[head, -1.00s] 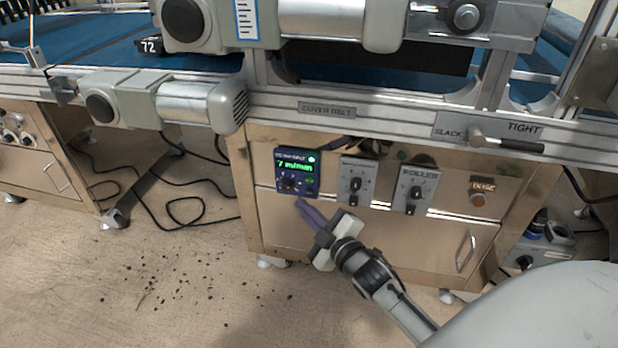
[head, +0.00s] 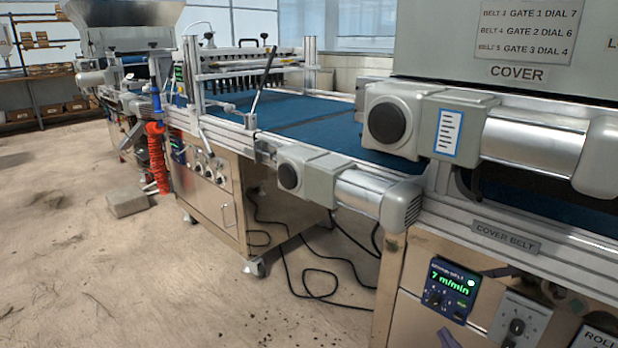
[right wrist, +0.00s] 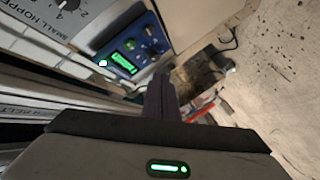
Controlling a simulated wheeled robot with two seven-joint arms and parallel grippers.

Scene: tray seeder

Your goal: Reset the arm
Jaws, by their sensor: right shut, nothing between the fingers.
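My right gripper (head: 448,337) just shows at the bottom edge of the head view, as purple fingertips below the blue belt control box (head: 450,290). Its display reads 7 m/min in green. In the right wrist view the purple fingers (right wrist: 161,97) are shut together with nothing between them. The control box (right wrist: 127,60) shows beyond the tips there, and I see no contact. The rest of my right arm is out of the head view. My left gripper is in neither view.
A dial panel (head: 520,322) sits right of the control box. Above are the cover belt rail (head: 507,238) and a motor (head: 365,193). Black cables (head: 312,283) lie on the floor under the line.

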